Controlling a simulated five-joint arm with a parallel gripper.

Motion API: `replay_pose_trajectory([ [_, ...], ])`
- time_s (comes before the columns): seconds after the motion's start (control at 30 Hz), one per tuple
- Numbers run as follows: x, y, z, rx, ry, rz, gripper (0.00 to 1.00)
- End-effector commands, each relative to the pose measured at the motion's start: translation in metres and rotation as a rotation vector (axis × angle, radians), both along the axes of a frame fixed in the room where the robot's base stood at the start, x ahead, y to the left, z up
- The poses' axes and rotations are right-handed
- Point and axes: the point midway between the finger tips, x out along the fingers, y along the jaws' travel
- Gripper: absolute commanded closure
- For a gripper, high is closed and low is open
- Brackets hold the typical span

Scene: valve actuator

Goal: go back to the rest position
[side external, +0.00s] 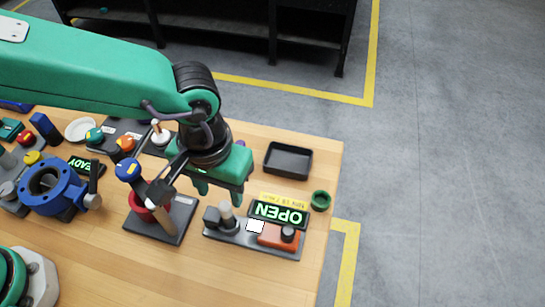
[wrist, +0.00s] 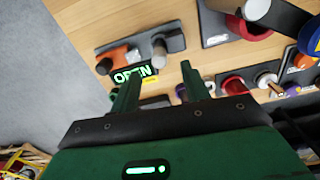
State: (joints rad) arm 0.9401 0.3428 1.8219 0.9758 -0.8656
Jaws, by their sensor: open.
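My gripper (side external: 220,193) is open and empty, with green fingers pointing down above the wooden table (side external: 130,270). In the side view it overlaps the space between the red-based lever unit and the panel with the OPEN display. The wrist view also shows my gripper (wrist: 161,74) with its two fingers apart and nothing between them. The panel (side external: 225,236) carries a lit green OPEN display (side external: 279,213), an orange block (side external: 277,236) and a grey upright knob (side external: 227,215). The display also shows in the wrist view (wrist: 132,74). No marked rest position is visible.
A lever unit with a blue-yellow cap (side external: 128,170) stands left of my gripper. A blue valve body (side external: 54,186) and several small controls are farther left. A black tray (side external: 288,160) and a green cup (side external: 320,200) sit near the right table edge. Grey floor lies beyond.

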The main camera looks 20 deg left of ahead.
Motion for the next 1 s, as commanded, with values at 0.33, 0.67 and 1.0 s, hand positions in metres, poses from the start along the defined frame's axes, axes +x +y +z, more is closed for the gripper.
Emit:
replay_pose_trajectory([
  [0.33,0.003,0.005,0.004,-0.006,-0.005,0.003,0.54],
  [0.67,0.029,0.062,0.040,-0.056,-0.054,0.018,0.54],
  [1.0,0.043,0.161,0.086,-0.107,-0.161,0.037,0.54],
])
